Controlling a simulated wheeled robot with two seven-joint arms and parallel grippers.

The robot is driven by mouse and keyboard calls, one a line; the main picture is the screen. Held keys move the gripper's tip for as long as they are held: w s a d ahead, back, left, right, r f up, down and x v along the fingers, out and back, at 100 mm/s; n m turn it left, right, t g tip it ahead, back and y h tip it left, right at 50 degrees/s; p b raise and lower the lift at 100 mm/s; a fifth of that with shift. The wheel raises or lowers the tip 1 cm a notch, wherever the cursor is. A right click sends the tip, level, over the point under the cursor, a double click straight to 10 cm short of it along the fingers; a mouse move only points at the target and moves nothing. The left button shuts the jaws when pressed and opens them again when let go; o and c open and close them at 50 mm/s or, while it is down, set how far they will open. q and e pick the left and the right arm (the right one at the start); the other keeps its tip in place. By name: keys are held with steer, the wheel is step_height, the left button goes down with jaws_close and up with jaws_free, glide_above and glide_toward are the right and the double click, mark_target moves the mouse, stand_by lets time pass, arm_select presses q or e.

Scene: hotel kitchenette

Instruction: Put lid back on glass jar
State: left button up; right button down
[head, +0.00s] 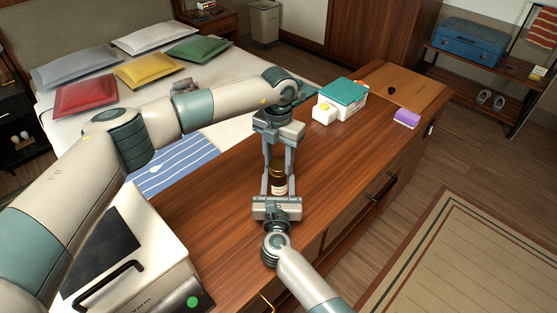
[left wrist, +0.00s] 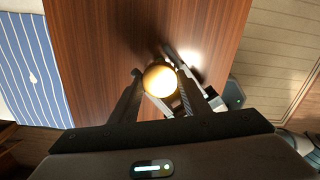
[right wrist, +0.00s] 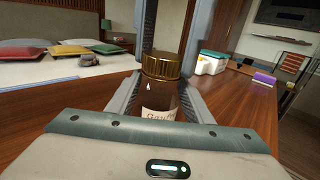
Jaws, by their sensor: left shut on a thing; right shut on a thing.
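The brown glass jar (head: 280,187) with a pale label stands upright above the wooden counter, and its body also shows in the right wrist view (right wrist: 160,98). The gold lid (right wrist: 162,66) is at the jar's mouth, level, with no gap visible; whether it is fully seated I cannot tell. From above, the lid (left wrist: 160,79) shows as a round gold disc. My left gripper (head: 277,166) comes down from above, shut on the lid. My right gripper (head: 278,184) comes from the near side, shut around the jar's body. The jar's base is hidden.
A white box with a teal top (head: 342,98) and a purple sponge-like block (head: 407,118) lie farther along the counter (head: 340,160). A white appliance (head: 120,250) stands at the near left. The bed (head: 235,70) is beyond the counter. Counter space right of the jar is clear.

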arm_select(q)
steer(key=m, duration=0.5)
steer(key=shift+m, duration=0.4)
steer(key=o, duration=1.2)
steer(key=shift+c, duration=0.2)
steer(key=shift+r, duration=0.1)
steer(key=shift+r, duration=2.2)
steer(key=shift+c, duration=0.4)
steer(key=shift+r+n, duration=1.5)
steer(key=shift+r, duration=0.2)
